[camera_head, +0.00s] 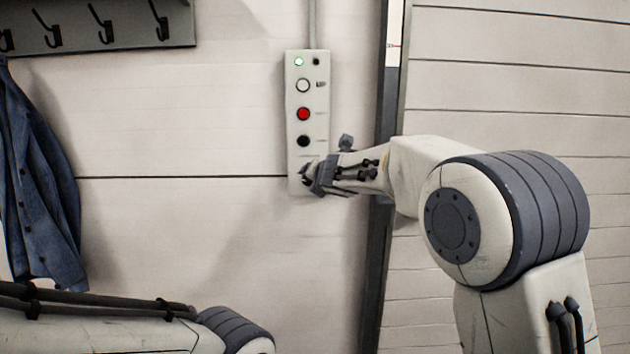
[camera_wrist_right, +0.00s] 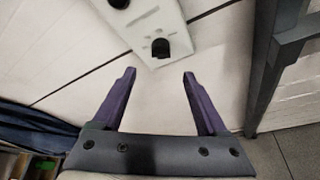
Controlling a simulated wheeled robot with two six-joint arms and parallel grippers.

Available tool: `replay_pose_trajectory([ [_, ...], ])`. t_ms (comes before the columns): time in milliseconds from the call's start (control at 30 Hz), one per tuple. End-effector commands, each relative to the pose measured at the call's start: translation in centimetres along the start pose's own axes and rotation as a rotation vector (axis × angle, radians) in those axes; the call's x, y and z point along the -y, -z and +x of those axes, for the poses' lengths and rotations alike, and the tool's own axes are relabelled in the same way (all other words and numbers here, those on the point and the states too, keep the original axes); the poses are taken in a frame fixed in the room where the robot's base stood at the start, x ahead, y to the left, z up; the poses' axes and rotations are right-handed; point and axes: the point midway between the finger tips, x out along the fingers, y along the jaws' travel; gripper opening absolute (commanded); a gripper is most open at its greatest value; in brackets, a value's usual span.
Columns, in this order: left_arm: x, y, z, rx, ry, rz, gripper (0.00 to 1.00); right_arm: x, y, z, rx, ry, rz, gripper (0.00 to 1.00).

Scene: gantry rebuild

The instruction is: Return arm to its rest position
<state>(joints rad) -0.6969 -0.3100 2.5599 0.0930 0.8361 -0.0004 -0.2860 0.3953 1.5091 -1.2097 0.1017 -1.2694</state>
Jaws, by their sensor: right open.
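My right arm reaches in from the right in the head view, its gripper (camera_head: 312,178) in front of the lower end of a wall control panel (camera_head: 293,92). In the right wrist view the right gripper (camera_wrist_right: 160,82) has its two purple fingers spread wide with nothing between them. The panel (camera_wrist_right: 182,28) lies beyond the fingertips, with a black knob (camera_wrist_right: 160,48) near its lower end. I cannot tell the exact gap from fingers to panel. My left arm (camera_head: 110,330) shows at the lower left in the head view; its gripper is out of view.
The panel carries a lit green lamp (camera_head: 299,62), a white button (camera_head: 303,86), a red button (camera_head: 303,114) and a black button (camera_head: 303,141). A dark door frame (camera_head: 384,250) stands right of it. A coat rack (camera_head: 120,25) and blue jacket (camera_head: 38,180) hang at left.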

Motion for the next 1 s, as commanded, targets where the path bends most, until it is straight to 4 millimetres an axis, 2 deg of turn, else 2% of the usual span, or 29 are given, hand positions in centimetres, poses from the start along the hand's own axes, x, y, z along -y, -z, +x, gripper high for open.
replay_pose_trajectory([
  [67,0.0,0.0,-0.4,0.0,0.0,0.0,0.5,-0.2,0.4,-0.9,-0.012,0.014,0.058,0.76],
  [167,-0.1,0.1,-1.5,0.0,0.0,0.0,0.5,-0.2,2.0,-3.8,-0.049,0.079,0.267,0.76],
  [267,-0.2,0.2,-3.1,0.0,0.0,0.0,0.5,0.8,5.7,-8.9,-0.108,0.222,0.609,0.76],
  [400,-0.3,0.3,-4.8,0.0,0.0,0.0,0.5,3.7,12.2,-17.1,-0.157,0.497,1.06,0.76],
  [467,-0.4,0.3,-5.5,0.0,0.0,0.0,0.5,5.0,14.8,-20.7,-0.161,0.623,1.217,0.76],
  [600,-0.5,0.4,-6.9,0.0,0.0,0.0,0.5,7.8,20.3,-29.2,-0.13,0.928,1.516,0.76],
  [700,-0.6,0.4,-7.6,0.0,0.0,0.0,0.5,9.5,23.3,-34.4,-0.082,1.124,1.663,0.76],
  [833,-0.6,0.4,-8.2,0.0,0.0,0.0,0.5,11.0,25.8,-39.2,-0.015,1.313,1.773,0.76],
  [900,-0.6,0.4,-8.3,0.0,0.0,0.0,0.5,11.4,26.5,-40.6,0.011,1.372,1.804,0.76],
  [1000,-0.6,0.4,-8.3,0.0,0.0,0.0,0.5,11.7,27.1,-41.6,0.03,1.412,1.824,0.76],
])
